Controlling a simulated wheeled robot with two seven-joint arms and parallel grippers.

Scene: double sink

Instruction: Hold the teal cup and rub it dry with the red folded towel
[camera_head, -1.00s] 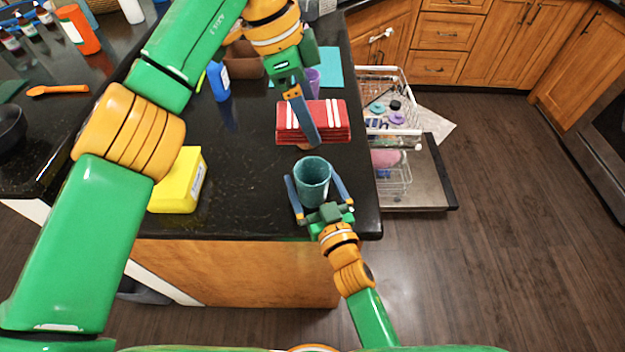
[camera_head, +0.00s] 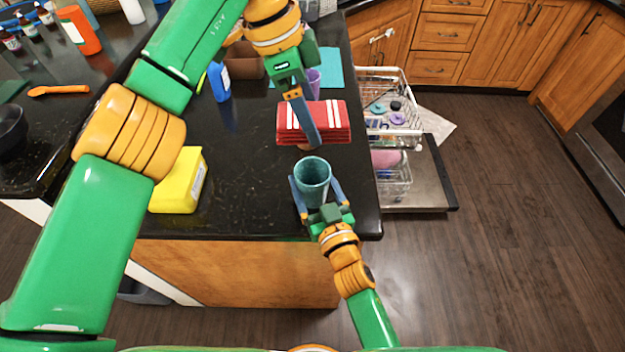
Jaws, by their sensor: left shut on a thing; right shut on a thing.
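The teal cup (camera_head: 313,180) is upright near the front right corner of the dark counter, its open mouth facing up. My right gripper (camera_head: 318,192) is shut on the cup, with a finger on each side of it. The red folded towel (camera_head: 334,121), with white stripes, is just beyond the cup, with a small gap between them. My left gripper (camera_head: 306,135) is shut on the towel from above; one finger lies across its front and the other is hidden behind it.
A yellow box (camera_head: 178,182) stands left on the counter (camera_head: 240,205). A blue bottle (camera_head: 219,82), a purple cup (camera_head: 314,82) and a teal mat (camera_head: 329,68) are behind. An open dishwasher with a rack (camera_head: 392,118) is to the right. The counter between box and cup is clear.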

